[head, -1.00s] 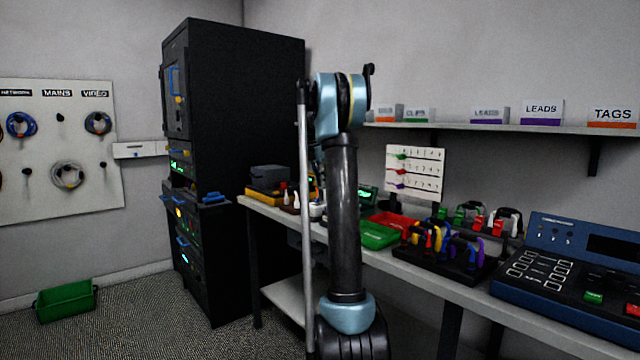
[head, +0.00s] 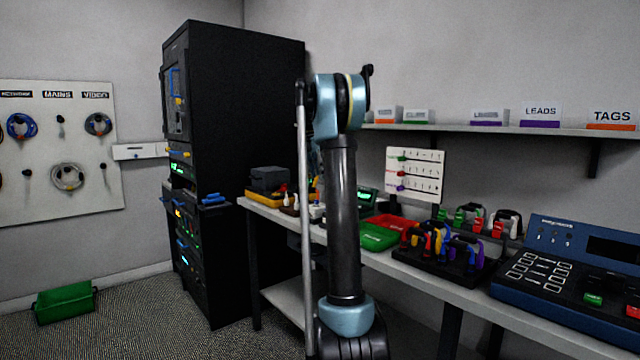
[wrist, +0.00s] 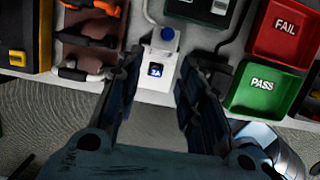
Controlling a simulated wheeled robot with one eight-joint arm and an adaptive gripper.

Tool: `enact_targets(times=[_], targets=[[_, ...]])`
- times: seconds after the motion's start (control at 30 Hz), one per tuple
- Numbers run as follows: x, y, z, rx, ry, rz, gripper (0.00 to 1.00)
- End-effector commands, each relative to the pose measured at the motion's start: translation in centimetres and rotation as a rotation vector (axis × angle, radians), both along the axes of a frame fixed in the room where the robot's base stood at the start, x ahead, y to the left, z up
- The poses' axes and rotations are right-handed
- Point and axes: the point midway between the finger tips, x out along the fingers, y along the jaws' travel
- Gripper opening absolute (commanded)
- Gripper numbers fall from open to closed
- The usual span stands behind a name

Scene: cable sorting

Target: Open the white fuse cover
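The white fuse unit (wrist: 160,52), with a blue "2A" label and a blue round knob above it, stands at the bench's front edge in the wrist view. I take its white housing to be the fuse cover; I cannot tell a separate lid or whether it is open. My gripper (wrist: 163,70) is open, its two dark fingers spread left and right of the unit's lower part. I see no clear contact. In the head view a small white block (head: 317,211) shows beside my arm, which hides my gripper there.
A red FAIL tray (wrist: 283,32) and a green PASS tray (wrist: 262,88) lie right of the unit. A brown holder with dark tools (wrist: 88,42) and a yellow-black case (wrist: 18,35) are to its left. A black rack (head: 235,100) stands left of the bench.

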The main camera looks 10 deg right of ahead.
Motion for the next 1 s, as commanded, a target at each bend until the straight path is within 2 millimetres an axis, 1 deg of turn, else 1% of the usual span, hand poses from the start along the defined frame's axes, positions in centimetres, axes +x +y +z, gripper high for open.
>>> enact_targets(times=[0.03, 0.2, 0.4, 0.57, 0.87, 0.93, 1.0], targets=[[-0.1, 0.3, 1.0, 0.0, 0.0, 0.001, 0.35], [-0.4, 1.0, 4.0, 0.0, 0.0, 0.001, 0.35], [-0.6, 1.5, 6.3, 0.001, 0.0, 0.002, 0.35], [-0.6, 1.6, 6.9, 0.001, 0.001, 0.001, 0.35], [-0.7, 1.6, 7.0, 0.001, 0.0, 0.0, 0.35], [-0.9, 1.7, 7.0, 0.003, -0.002, -0.008, 0.35], [-1.6, 1.8, 6.9, 0.008, -0.008, -0.029, 0.35]])
